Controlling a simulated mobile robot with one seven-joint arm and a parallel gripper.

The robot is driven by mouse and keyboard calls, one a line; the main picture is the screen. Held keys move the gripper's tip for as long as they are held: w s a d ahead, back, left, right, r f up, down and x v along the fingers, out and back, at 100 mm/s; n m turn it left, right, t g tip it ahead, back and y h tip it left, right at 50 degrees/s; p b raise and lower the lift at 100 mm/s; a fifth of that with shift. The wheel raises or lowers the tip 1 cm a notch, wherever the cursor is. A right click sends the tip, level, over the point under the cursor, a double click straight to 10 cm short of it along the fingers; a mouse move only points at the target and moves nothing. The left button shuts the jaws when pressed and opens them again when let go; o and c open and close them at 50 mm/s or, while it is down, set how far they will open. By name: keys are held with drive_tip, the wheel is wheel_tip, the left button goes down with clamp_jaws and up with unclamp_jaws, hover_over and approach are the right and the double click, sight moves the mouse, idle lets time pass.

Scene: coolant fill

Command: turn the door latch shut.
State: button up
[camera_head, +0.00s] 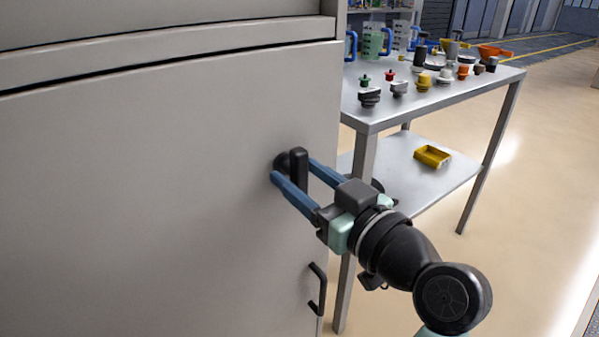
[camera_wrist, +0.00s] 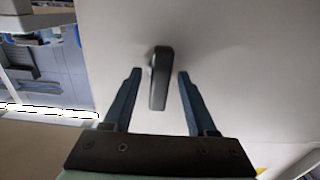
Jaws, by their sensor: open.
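The door latch (camera_head: 299,172) is a black lever on a round base on the light grey cabinet door (camera_head: 150,200), near the door's right edge. In the head view its lever hangs down roughly vertically. In the wrist view the latch (camera_wrist: 159,80) also points down the picture, close to upright. My gripper (camera_head: 296,170) has its two blue fingers open, one on each side of the lever. In the wrist view my gripper (camera_wrist: 160,75) shows a gap between each finger and the lever. I cannot tell how near the fingertips are to the door.
A black pull handle (camera_head: 317,289) is lower on the door, below my gripper. To the right a metal table (camera_head: 400,113) holds several caps, fittings and jugs. Its lower shelf (camera_head: 400,165) carries a yellow bin (camera_head: 432,156). The floor at the right is clear.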

drive_tip(key=p+v, duration=0.2)
drive_tip(key=v, duration=1)
drive_tip(key=w+a+r+m+t+h, duration=0.2)
drive_tip(key=r+t+h, duration=0.1)
drive_tip(key=r, duration=0.3)
drive_tip(key=w+a+r+m+t+h, duration=0.1)
drive_tip(key=w+r+t+h, duration=0.15)
drive_tip(key=r, duration=0.35)
drive_tip(key=s+a+r+m+t+h+p, duration=0.1)
drive_tip(key=s+a+r+m+t+h, duration=0.25)
drive_tip(key=r, duration=0.65)
drive_tip(key=s+a+r+m+t+h+p, duration=0.15)
drive_tip(key=s+r+t, duration=0.35)
drive_tip(key=r, duration=0.5)
wheel_tip(320, 180, up, 34)
drive_tip(key=s+g+p, duration=0.1)
drive_tip(key=p, duration=3.3)
drive_tip(key=shift+d+n, duration=0.3)
drive_tip(key=shift+d, duration=0.05)
